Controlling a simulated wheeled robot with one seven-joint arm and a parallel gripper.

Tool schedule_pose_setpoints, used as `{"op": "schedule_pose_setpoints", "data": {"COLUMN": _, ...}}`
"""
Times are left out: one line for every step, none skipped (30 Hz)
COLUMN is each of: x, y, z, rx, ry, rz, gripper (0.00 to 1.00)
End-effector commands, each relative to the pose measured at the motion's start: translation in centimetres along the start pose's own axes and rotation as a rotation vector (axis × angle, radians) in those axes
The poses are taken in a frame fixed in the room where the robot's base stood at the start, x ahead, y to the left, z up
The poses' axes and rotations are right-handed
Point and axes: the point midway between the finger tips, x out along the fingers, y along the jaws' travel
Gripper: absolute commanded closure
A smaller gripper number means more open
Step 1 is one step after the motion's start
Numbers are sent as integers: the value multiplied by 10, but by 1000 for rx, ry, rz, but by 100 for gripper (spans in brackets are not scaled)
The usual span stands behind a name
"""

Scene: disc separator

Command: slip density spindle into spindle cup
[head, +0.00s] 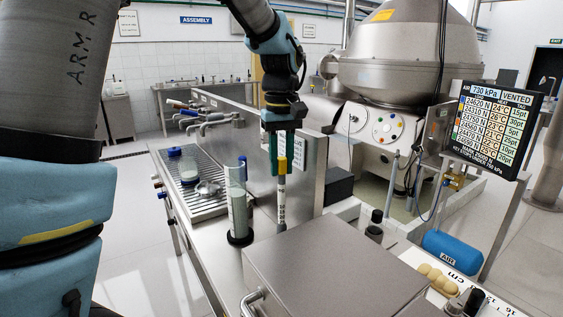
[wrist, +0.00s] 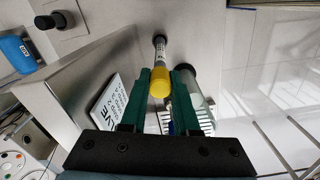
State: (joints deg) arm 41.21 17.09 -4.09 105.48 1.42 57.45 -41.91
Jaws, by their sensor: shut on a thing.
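My gripper (head: 282,160) is shut on the density spindle (head: 281,200), a slim grey rod with dark markings and a yellow top. The spindle hangs roughly upright; I cannot tell how far its lower end is above the counter. In the wrist view the spindle's yellow top (wrist: 160,84) shows between the green fingers (wrist: 161,75). A tall clear cylinder with grey-green contents and a black base, apparently the spindle cup (head: 239,205), stands on the counter left of the spindle. In the wrist view the cup (wrist: 190,82) is partly hidden behind the right finger.
A steel upright panel (head: 308,165) with a sign stands close behind the gripper. A steel box (head: 335,265) fills the counter in front. A black-capped post (head: 374,226) stands to the right.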

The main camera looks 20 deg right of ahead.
Motion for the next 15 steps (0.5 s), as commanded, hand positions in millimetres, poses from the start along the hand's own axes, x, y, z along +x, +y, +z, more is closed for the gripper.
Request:
{"op": "schedule_pose_setpoints", "data": {"x": 2, "y": 0, "z": 0, "rx": 0, "ry": 0, "rz": 0, "gripper": 100}}
{"op": "schedule_pose_setpoints", "data": {"x": 3, "y": 0, "z": 0, "rx": 0, "ry": 0, "rz": 0, "gripper": 100}}
{"op": "schedule_pose_setpoints", "data": {"x": 4, "y": 0, "z": 0, "rx": 0, "ry": 0, "rz": 0, "gripper": 100}}
{"op": "schedule_pose_setpoints", "data": {"x": 4, "y": 0, "z": 0, "rx": 0, "ry": 0, "rz": 0, "gripper": 100}}
{"op": "schedule_pose_setpoints", "data": {"x": 3, "y": 0, "z": 0, "rx": 0, "ry": 0, "rz": 0, "gripper": 100}}
{"op": "schedule_pose_setpoints", "data": {"x": 3, "y": 0, "z": 0, "rx": 0, "ry": 0, "rz": 0, "gripper": 100}}
{"op": "schedule_pose_setpoints", "data": {"x": 3, "y": 0, "z": 0, "rx": 0, "ry": 0, "rz": 0, "gripper": 100}}
{"op": "schedule_pose_setpoints", "data": {"x": 4, "y": 0, "z": 0, "rx": 0, "ry": 0, "rz": 0, "gripper": 100}}
{"op": "schedule_pose_setpoints", "data": {"x": 4, "y": 0, "z": 0, "rx": 0, "ry": 0, "rz": 0, "gripper": 100}}
{"op": "schedule_pose_setpoints", "data": {"x": 5, "y": 0, "z": 0, "rx": 0, "ry": 0, "rz": 0, "gripper": 100}}
{"op": "schedule_pose_setpoints", "data": {"x": 6, "y": 0, "z": 0, "rx": 0, "ry": 0, "rz": 0, "gripper": 100}}
{"op": "schedule_pose_setpoints", "data": {"x": 7, "y": 0, "z": 0, "rx": 0, "ry": 0, "rz": 0, "gripper": 100}}
{"op": "schedule_pose_setpoints", "data": {"x": 8, "y": 0, "z": 0, "rx": 0, "ry": 0, "rz": 0, "gripper": 100}}
{"op": "schedule_pose_setpoints", "data": {"x": 9, "y": 0, "z": 0, "rx": 0, "ry": -1, "rz": 0, "gripper": 100}}
{"op": "schedule_pose_setpoints", "data": {"x": 10, "y": 0, "z": 0, "rx": 0, "ry": -1, "rz": -1, "gripper": 100}}
